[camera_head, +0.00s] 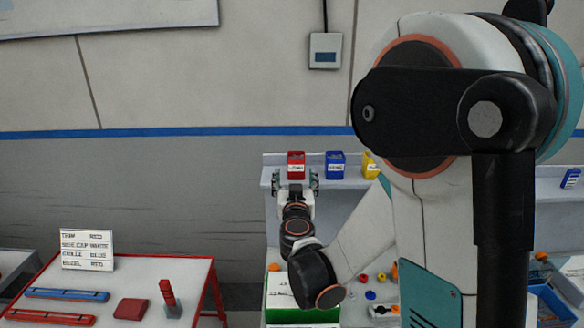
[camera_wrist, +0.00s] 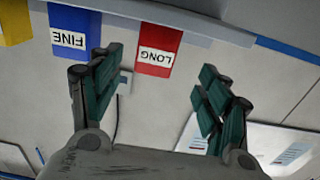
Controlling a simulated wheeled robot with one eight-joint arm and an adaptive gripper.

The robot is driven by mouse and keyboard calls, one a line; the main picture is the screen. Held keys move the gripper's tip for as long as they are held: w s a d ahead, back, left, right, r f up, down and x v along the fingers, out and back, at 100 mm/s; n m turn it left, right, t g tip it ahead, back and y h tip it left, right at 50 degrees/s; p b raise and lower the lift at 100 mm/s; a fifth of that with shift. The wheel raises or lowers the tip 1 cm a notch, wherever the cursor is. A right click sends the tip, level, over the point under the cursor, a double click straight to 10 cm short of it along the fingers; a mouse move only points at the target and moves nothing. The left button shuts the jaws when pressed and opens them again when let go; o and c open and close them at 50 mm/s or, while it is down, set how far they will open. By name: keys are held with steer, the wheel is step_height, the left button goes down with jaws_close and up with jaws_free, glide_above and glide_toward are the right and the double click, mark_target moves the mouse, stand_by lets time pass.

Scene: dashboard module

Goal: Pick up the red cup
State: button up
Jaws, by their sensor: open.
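The red cup (camera_head: 296,160) stands on the back shelf, left of the blue cup. In the wrist view, which is upside down, the red cup (camera_wrist: 160,48) bears a white label reading LONG. My gripper (camera_head: 297,182) is open and empty, just in front of and below the red cup in the head view. In the wrist view, the cup shows beyond and between the spread fingers (camera_wrist: 160,75), nearer the left finger. I see no finger touching it, though the exact gap in depth is unclear.
A blue cup (camera_head: 335,164) labelled FINE and a yellow cup (camera_head: 370,166) stand on the shelf (camera_head: 273,180) to the right. My arm hides part of the bench. At lower left, a red-edged table (camera_head: 190,275) holds a sign (camera_head: 87,250) and several parts.

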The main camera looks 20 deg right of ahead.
mark_target(296, 168)
steer(key=x, duration=0.4)
steer(key=shift+d+b+x, duration=0.2)
steer(key=shift+b+x, duration=0.1)
steer(key=shift+x, duration=2.7)
steer(key=shift+s, duration=0.2)
steer(key=c, duration=1.2)
